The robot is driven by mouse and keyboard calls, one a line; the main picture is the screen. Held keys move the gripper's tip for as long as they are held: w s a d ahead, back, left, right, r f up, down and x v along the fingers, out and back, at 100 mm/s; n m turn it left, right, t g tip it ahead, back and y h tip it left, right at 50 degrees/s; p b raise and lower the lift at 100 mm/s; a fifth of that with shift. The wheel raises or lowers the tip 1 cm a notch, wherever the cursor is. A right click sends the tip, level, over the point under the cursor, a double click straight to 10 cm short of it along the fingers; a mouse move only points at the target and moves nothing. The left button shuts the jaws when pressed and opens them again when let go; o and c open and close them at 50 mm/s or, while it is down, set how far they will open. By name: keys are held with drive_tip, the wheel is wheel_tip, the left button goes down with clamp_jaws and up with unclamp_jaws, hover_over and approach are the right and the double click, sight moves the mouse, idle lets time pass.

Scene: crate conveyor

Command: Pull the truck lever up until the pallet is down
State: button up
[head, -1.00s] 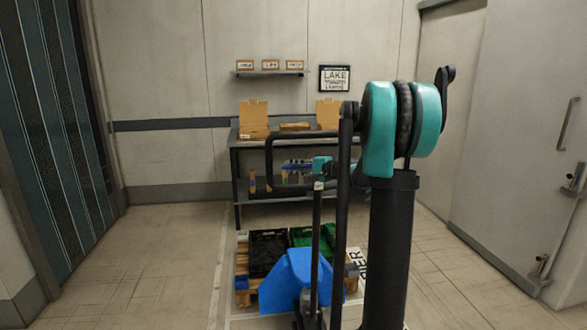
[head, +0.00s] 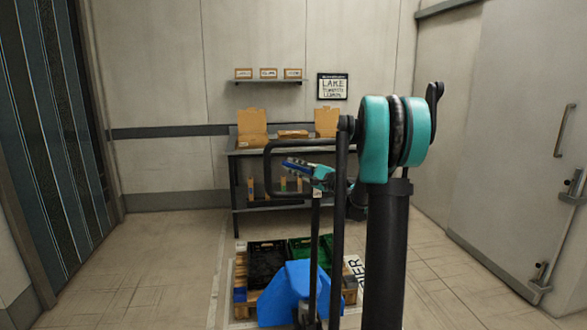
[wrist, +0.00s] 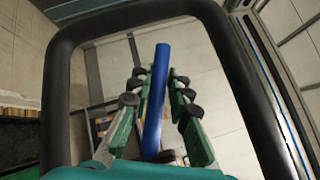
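The pallet truck's blue lever (wrist: 156,95) runs lengthwise between my gripper's fingers in the wrist view. My gripper (wrist: 160,80) has green fingers with black pads, which draw in on the lever near their tips; it looks shut on it. In the head view my gripper (head: 300,165) is inside the truck's black handle loop (head: 268,160), tilted up to the left. The truck's blue body (head: 287,290) stands in front of the wooden pallet (head: 240,293). The pallet's underside and its height above the floor are hard to tell.
A black crate (head: 266,262) and a green crate (head: 300,249) sit on the pallet. Behind stands a grey table (head: 238,165) with cardboard boxes (head: 252,128). The floor at the left (head: 150,250) is clear. A grey door (head: 520,150) is at the right.

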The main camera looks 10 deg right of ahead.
drive_tip(key=o, duration=0.3)
drive_tip(key=v, duration=1.2)
